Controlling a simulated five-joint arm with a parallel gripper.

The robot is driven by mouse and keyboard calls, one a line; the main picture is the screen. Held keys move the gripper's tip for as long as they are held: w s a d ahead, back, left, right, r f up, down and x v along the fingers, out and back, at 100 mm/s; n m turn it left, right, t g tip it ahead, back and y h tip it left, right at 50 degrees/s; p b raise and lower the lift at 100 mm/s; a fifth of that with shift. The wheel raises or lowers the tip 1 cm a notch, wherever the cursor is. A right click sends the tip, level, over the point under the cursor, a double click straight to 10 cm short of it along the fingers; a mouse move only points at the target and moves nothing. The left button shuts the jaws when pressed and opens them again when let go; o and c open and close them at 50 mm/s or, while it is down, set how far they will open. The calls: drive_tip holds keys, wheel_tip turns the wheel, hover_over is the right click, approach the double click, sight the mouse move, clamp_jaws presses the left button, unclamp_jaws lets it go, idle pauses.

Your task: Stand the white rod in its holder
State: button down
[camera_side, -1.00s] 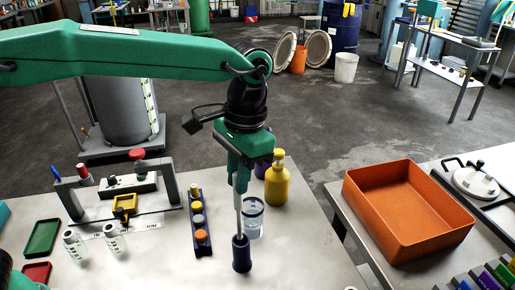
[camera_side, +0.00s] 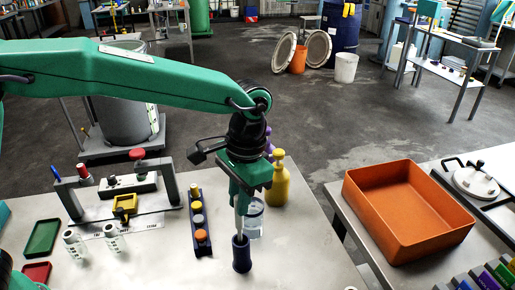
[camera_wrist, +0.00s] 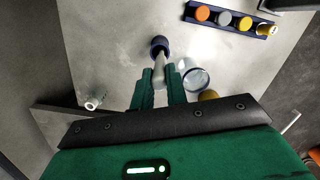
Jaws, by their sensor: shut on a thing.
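The white rod (camera_side: 239,223) is upright with a slight tilt, and its lower end is at the mouth of the dark blue holder (camera_side: 241,257) on the bench. How deep it sits inside is hidden. My gripper (camera_side: 241,203) is above the holder, shut on the upper part of the rod. In the wrist view, the rod (camera_wrist: 159,72) runs from between the fingers to the holder (camera_wrist: 159,43).
A clear glass (camera_side: 255,222) stands close behind the holder, with a yellow bottle (camera_side: 278,185) further back. A rack of coloured caps (camera_side: 199,222) is to the left. An orange tray (camera_side: 408,215) is on the right bench. The bench front is clear.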

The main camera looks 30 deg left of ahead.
drive_tip(key=shift+f, duration=1.2)
drive_tip(key=c, duration=0.8)
unclamp_jaws()
drive_tip(key=shift+o, duration=0.2)
drive_tip(key=shift+r, duration=0.2)
drive_tip(key=shift+r, duration=3.3)
drive_tip(key=shift+a, duration=0.1)
